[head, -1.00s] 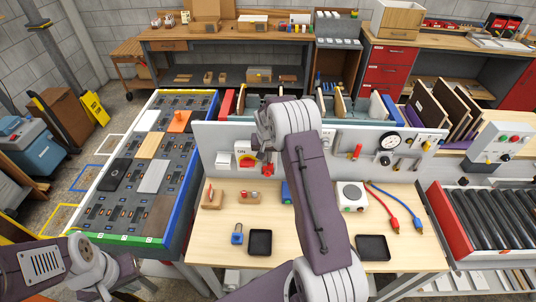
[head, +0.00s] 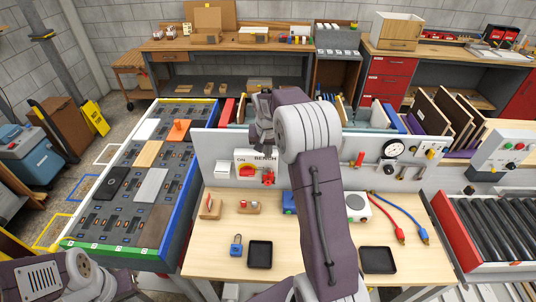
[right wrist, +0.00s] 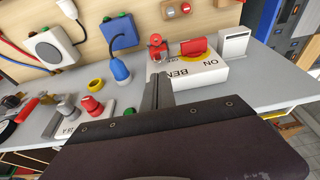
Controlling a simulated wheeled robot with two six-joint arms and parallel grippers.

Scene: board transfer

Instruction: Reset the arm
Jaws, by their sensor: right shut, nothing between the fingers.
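My right arm (head: 325,215) rises from the lower middle of the head view and reaches over the wooden bench to the grey upright panel. My right gripper (head: 262,120) is at the panel's top edge, above the white box with a red ON switch (head: 246,167). In the right wrist view, the gripper's fingers (right wrist: 158,88) are shut and empty, beside the same box (right wrist: 203,68) and a red fitting (right wrist: 156,46). My left arm (head: 70,280) shows at the lower left of the head view; its gripper is out of the frame.
The grey panel (head: 215,150) with its gauge (head: 393,148) stands behind the bench. A blue padlock (head: 236,245) and two black trays (head: 260,254) (head: 378,260) lie on the bench. A rack of boards (head: 440,125) is at the right, a long slotted table (head: 75,247) at the left.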

